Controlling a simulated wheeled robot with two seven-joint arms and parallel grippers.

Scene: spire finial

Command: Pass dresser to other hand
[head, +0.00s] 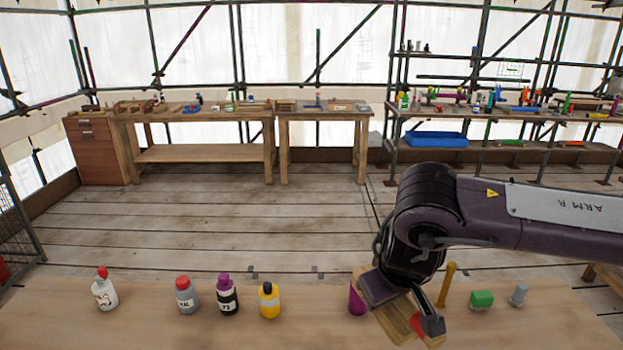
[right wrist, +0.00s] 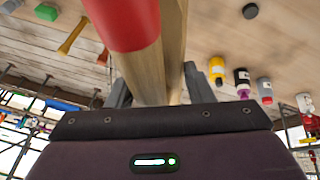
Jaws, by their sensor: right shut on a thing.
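The dresser (head: 394,322) is a pale wooden tool with a red end, seen just above the near bench. My right gripper (head: 402,303) is shut on it, with the arm coming in from the right. In the right wrist view the dresser (right wrist: 174,50) runs up between the fingers of the gripper (right wrist: 155,92), its red part close to the camera. The gripper hides part of the dresser. My left gripper is in neither view.
On the near bench (head: 200,335) stand a white bottle (head: 104,290), a grey bottle (head: 187,296), a dark bottle (head: 227,297), a yellow bottle (head: 269,302) and a purple item (head: 356,301). A wooden-handled tool (head: 447,284), green block (head: 481,299) and grey piece (head: 519,295) are right.

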